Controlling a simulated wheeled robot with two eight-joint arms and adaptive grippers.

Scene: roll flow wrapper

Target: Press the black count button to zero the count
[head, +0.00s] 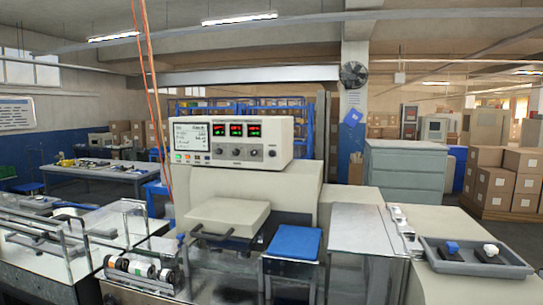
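The white control box (231,140) of the wrapper stands upright on the cream machine body, left of the picture's middle. Its front has a small grey screen (191,136) with text, red and green digit displays (235,130), and a row of dark knobs (237,152). Small coloured buttons (188,158) sit under the screen. The black count button is too small to tell apart from the other controls. Neither of my grippers shows in the head view.
A cream cover with a handle (228,216) and a blue pad (294,242) lie in front of the box. A grey tray (474,264) with small items stands at right. Rollers (130,267) and metal rails are at left. Orange cables hang left of the box.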

